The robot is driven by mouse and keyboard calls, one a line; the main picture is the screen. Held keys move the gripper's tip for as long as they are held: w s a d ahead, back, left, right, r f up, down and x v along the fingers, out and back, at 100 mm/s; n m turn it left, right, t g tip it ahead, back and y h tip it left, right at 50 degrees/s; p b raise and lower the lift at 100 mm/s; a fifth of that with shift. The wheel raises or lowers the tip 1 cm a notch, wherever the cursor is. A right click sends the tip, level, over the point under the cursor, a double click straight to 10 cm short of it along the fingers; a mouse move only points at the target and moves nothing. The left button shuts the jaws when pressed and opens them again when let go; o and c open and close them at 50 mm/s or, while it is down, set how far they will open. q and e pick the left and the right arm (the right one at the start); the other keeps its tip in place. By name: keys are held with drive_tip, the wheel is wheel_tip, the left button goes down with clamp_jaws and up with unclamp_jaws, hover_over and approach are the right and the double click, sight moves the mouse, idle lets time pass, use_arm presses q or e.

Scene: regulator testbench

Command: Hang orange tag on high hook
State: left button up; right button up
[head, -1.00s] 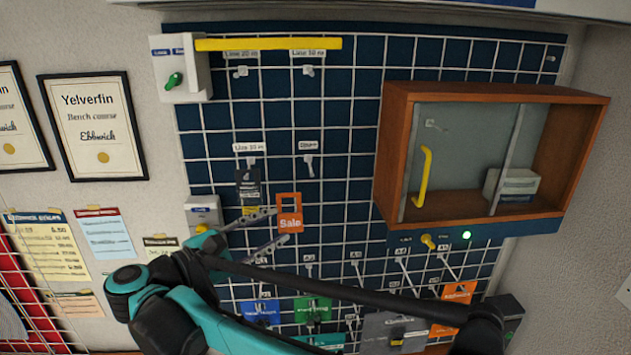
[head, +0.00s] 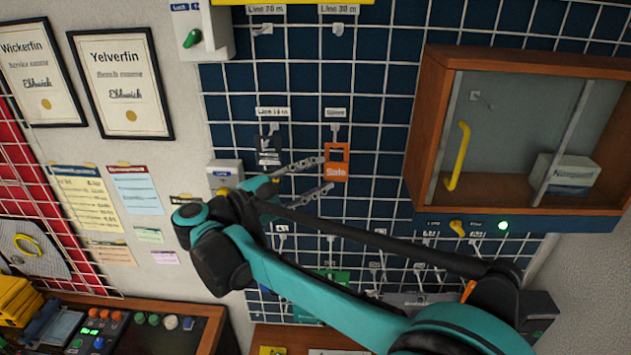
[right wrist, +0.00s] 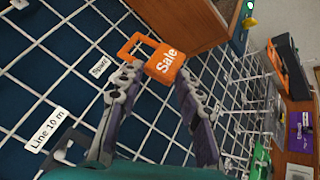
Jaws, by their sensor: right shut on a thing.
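The orange tag (head: 336,173) reads "Sale" and has a square window in its upper part. My right gripper (head: 327,172) reaches in from the left of it, with its fingertips shut on the tag. In the right wrist view the tag (right wrist: 164,63) sits at the fingertips. In the head view the tag is just below the hook labelled Spare (head: 335,128). Whether it touches that hook cannot be told. Two higher hooks, under Line 20 m (head: 262,29) and Line 30 m (head: 338,28), look empty. My left gripper is not in view.
A dark tag (head: 268,152) hangs at the Line 10 m hook, left of the orange tag. A wooden cabinet (head: 425,150) juts out on the right. A yellow bar (head: 300,2) crosses above the top hooks. The grid between the hook rows is clear.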

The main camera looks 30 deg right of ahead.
drive_tip(key=shift+w+d+f+b, duration=0.15)
drive_tip(key=shift+w+d, duration=0.3)
drive_tip(key=shift+w, duration=0.4)
drive_tip(key=shift+w+d+f+b, duration=0.2)
drive_tip(key=shift+w+d, duration=0.3)
drive_tip(key=shift+w, duration=0.35)
drive_tip(key=shift+w+d+f+b, duration=0.15)
drive_tip(key=shift+w+d, duration=0.3)
drive_tip(key=shift+w, duration=0.4)
drive_tip(key=o, duration=1.2)
